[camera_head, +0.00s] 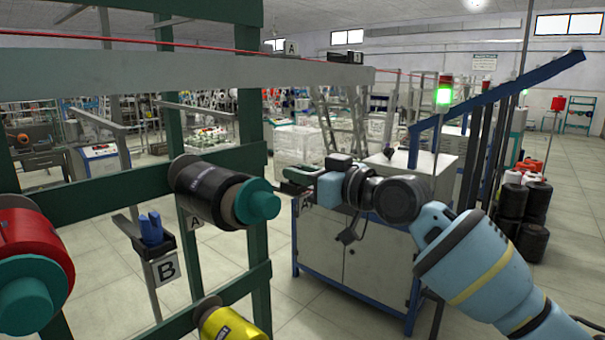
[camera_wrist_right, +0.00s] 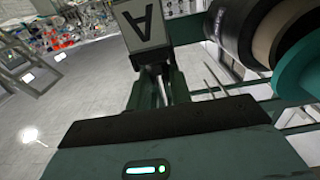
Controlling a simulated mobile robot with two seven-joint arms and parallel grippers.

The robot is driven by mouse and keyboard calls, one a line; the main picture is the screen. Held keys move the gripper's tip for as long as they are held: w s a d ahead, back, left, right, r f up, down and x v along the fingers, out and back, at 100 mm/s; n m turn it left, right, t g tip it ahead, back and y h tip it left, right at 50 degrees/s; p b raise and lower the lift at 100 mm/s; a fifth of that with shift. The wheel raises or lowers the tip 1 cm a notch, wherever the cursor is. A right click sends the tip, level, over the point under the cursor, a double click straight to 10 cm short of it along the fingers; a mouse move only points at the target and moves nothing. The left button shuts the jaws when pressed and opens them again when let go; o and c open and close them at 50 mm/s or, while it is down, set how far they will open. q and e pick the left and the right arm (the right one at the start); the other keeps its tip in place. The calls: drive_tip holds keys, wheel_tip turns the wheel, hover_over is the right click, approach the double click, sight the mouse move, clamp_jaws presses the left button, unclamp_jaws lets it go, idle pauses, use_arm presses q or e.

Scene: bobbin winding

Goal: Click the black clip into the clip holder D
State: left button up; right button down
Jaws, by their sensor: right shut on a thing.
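My right gripper (camera_head: 298,180) reaches in from the right, beside the teal end of a black bobbin (camera_head: 212,190) in the head view. It is shut on a small dark piece at its fingertips, taken to be the black clip (camera_head: 291,188); its shape is mostly hidden. I cannot make out a holder marked D. A holder marked B (camera_head: 165,268) carries a blue clip (camera_head: 151,229). My left gripper is not in view.
The green rack (camera_head: 253,155) carries a red bobbin (camera_head: 35,240) and a yellow one (camera_head: 230,325). A label A shows upside down in the right wrist view (camera_wrist_right: 145,18). A white cabinet (camera_head: 345,255) stands behind the right arm. Open floor lies between rack and cabinet.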

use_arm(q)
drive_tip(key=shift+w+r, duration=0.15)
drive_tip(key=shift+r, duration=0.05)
use_arm(e)
drive_tip(key=shift+r, duration=0.3)
drive_tip(key=shift+r+p, duration=0.75)
drive_tip(key=shift+r, duration=0.7)
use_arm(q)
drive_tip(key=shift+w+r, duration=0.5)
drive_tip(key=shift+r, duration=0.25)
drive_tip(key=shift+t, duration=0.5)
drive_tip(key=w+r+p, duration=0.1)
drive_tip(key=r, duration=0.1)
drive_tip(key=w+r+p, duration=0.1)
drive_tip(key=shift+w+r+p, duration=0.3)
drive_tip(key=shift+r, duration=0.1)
use_arm(e)
drive_tip(key=v, duration=0.9)
